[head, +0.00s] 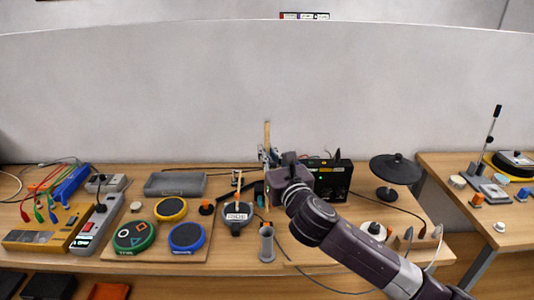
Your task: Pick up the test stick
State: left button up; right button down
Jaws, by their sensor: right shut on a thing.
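My right gripper (268,156) is near the middle of the table, with its arm coming in from the lower right. It is shut on a light wooden stick, the test stick (267,133), which stands roughly upright with its top above the jaws. The gripper and wrist partly hide the stick's lower part. Another thin light stick (239,182) stands in or behind a dark round holder (237,214) to the left. My left gripper is not in view.
Round mesh pads, green (134,236), blue (186,236) and yellow (171,209), lie on a board at left. A grey cylinder (267,243) stands near the front edge. A black box (334,180) and dark disc on a stand (396,170) are at right.

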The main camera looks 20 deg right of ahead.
notch_tip(320, 180, up, 9)
jog(key=p, duration=0.9)
jog(key=shift+r, duration=2.4)
